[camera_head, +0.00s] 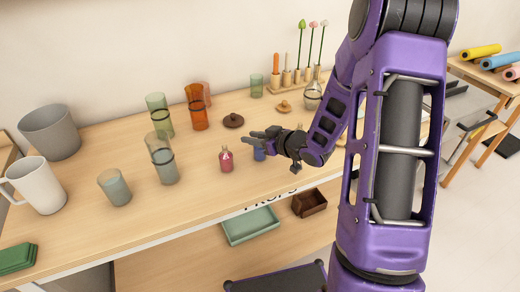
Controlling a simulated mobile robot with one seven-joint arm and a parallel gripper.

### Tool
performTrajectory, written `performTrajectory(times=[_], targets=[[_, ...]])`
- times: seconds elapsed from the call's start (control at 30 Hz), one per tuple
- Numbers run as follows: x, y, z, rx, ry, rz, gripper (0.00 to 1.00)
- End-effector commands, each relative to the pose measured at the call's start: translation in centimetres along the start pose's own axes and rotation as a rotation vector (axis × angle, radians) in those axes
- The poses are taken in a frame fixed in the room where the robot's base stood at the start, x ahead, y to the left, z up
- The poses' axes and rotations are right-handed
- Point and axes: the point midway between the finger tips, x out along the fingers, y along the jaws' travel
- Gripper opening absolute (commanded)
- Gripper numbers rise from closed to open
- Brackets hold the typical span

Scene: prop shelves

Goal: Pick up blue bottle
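A small blue bottle (259,154) stands on the wooden shelf top, partly hidden behind my gripper. My gripper (252,139) reaches in from the right, its fingers pointing left at about the bottle's upper part. I cannot tell whether the fingers are around the bottle or just in front of it, nor how far apart they are. A small pink-red bottle (226,160) stands upright just left of the blue one, apart from it.
Grey-green glasses (162,160), an orange glass (196,108) and a brown lid (233,120) stand to the left and behind. A white mug (37,187) is far left. A wooden rack with flowers (300,80) is at the back.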

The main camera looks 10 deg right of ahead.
Motion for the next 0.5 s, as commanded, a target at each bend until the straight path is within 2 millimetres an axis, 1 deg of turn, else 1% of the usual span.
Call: performTrajectory(times=[0.03, 0.13, 0.17, 0.5], targets=[[-0.02, 0.00, 0.00, 0.000, 0.000, 0.000, 0.19], [-0.02, 0.00, 0.02, 0.000, -0.001, 0.000, 0.01], [-0.03, 0.01, 0.03, 0.000, -0.001, 0.000, 0.00], [-0.05, -0.03, 0.30, 0.003, -0.006, 0.000, 0.00]])
